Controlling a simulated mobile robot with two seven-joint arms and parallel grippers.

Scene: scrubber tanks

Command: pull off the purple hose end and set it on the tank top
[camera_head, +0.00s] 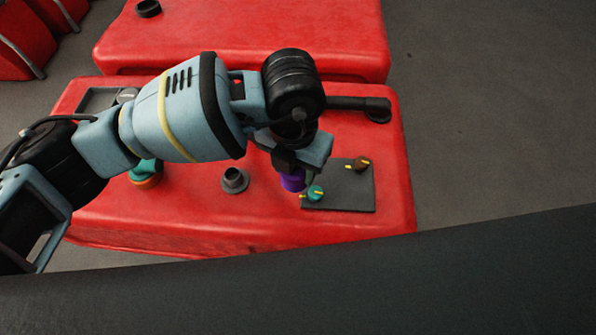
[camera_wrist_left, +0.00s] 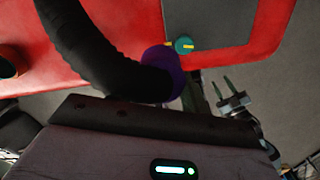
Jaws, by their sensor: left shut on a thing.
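The purple hose end (camera_head: 292,183) shows just under my left gripper (camera_head: 290,160), over the red tank top (camera_head: 210,215), left of a dark plate. My left gripper is shut on it, and the fingers partly hide it. In the left wrist view the purple hose end (camera_wrist_left: 160,75) is at the end of a thick black hose (camera_wrist_left: 90,42). I cannot tell whether it touches the tank top or sits on a fitting.
The dark plate (camera_head: 345,195) carries a teal knob (camera_head: 316,192) and a brown knob (camera_head: 361,163). A grey open port (camera_head: 233,180) stands left of the hose end. A teal and orange fitting (camera_head: 146,172) is further left. A black pipe (camera_head: 360,104) lies behind.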

